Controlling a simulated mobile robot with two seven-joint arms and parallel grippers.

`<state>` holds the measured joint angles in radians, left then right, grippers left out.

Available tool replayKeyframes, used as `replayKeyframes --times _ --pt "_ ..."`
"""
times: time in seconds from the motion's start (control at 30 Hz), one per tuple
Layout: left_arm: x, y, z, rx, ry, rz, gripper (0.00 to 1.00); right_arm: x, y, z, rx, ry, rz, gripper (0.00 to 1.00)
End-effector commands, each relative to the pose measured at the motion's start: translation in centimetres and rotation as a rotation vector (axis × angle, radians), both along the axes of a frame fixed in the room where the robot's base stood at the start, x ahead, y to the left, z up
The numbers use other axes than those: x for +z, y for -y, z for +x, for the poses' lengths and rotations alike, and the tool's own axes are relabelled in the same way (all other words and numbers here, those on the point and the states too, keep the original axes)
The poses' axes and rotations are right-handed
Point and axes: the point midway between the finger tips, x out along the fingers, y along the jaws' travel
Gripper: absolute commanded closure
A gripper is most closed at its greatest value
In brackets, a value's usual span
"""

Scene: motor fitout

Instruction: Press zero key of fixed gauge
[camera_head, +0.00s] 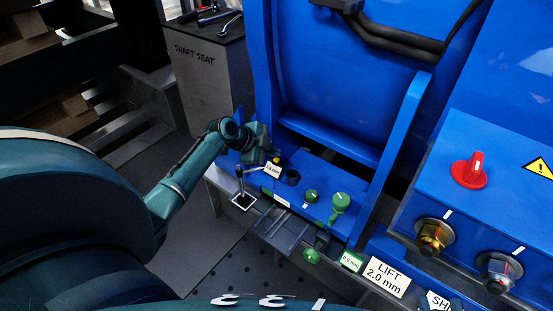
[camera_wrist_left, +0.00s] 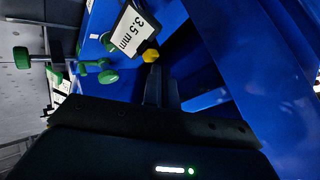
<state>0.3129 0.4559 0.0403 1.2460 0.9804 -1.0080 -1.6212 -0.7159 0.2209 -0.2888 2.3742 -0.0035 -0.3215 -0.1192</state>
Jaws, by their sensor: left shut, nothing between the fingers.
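The fixed gauge shows a white readout marked 3.5 mm in the left wrist view (camera_wrist_left: 130,32); the readout is small in the head view (camera_head: 272,171). A yellow key (camera_wrist_left: 150,55) sits at the readout's edge and also shows in the head view (camera_head: 277,160). My left gripper (camera_wrist_left: 160,75) is shut and empty, its fingertips close to the yellow key. I cannot tell whether they touch it. In the head view my left gripper (camera_head: 262,150) is beside the gauge, at the left end of the blue base. My right gripper is not in view.
Green knobs (camera_head: 340,202) stand along the blue base, right of the gauge. A 0.0 mm readout (camera_head: 351,262) and a LIFT 2.0 mm sign (camera_head: 387,278) are nearer the front. A blue panel with a red knob (camera_head: 469,171) stands right. Blue uprights (camera_head: 397,150) rise behind.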

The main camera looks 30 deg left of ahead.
Motion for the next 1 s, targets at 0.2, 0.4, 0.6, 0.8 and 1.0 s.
replayKeyframes --times 0.2,0.4,0.6,0.8,1.0 --pt "-0.1 -0.02 0.0 0.0 0.0 0.0 1.0 -0.09 0.01 0.02 0.0 0.0 -0.001 0.64" --pt "-0.34 -0.03 0.0 0.0 0.0 0.0 1.0 -0.34 0.02 0.02 0.0 0.0 -0.001 0.64" --pt "-0.56 -0.04 0.0 0.0 0.0 0.0 1.0 -0.59 0.01 0.03 0.0 0.0 -0.001 0.64" --pt "-0.81 -0.03 0.0 0.0 0.0 0.0 1.0 -0.83 0.01 0.02 0.0 0.0 -0.001 0.64" --pt "-0.87 -0.03 -0.01 0.001 0.0 0.001 1.0 -0.88 0.01 0.02 0.0 0.0 -0.001 0.64"
